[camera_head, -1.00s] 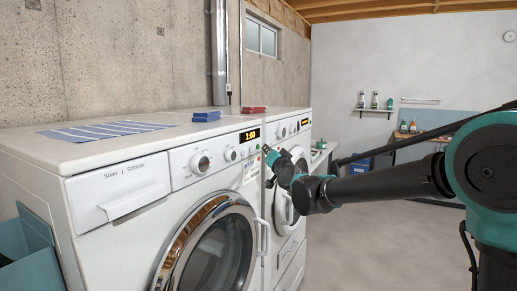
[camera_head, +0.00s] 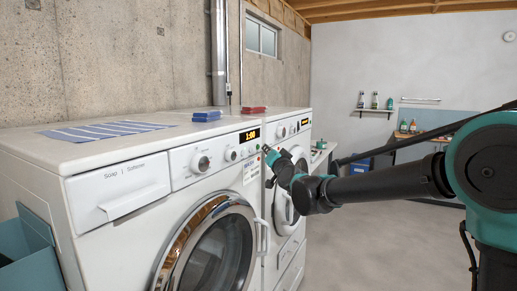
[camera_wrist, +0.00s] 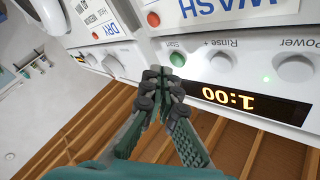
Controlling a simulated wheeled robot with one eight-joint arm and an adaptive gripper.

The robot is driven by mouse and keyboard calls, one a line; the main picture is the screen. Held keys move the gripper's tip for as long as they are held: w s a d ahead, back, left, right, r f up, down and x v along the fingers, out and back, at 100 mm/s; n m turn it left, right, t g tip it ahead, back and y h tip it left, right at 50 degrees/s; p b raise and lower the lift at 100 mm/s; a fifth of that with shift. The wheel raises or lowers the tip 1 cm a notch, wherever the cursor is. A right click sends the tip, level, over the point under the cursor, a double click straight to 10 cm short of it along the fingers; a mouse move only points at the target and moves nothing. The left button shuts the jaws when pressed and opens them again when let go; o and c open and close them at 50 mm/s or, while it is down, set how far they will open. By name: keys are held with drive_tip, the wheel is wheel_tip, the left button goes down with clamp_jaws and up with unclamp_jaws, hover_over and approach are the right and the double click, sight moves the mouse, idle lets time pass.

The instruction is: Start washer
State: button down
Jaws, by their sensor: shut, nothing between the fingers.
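The white washer (camera_head: 165,160) is the nearer machine, with a lit display (camera_head: 250,135) reading 1:00. In the wrist view, which is upside down, the washer panel shows the green Start button (camera_wrist: 177,59), a Rinse knob (camera_wrist: 221,62), a Power knob (camera_wrist: 294,68) and the display (camera_wrist: 240,101). My gripper (camera_wrist: 162,74) is shut and empty, its fingertips right by the Start button and covering part of the panel edge. I cannot tell if they touch the button. In the head view my gripper (camera_head: 267,151) is at the right end of the washer panel.
A second machine, the dryer (camera_head: 287,125), stands right beside the washer, with a DRY label (camera_wrist: 113,9) in the wrist view. Blue (camera_head: 207,116) and red (camera_head: 254,109) stacked items and a striped cloth (camera_head: 105,131) lie on top. The floor (camera_head: 385,245) at right is clear.

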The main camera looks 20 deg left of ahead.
drive_tip(key=shift+a, duration=0.2)
drive_tip(key=shift+a, duration=0.2)
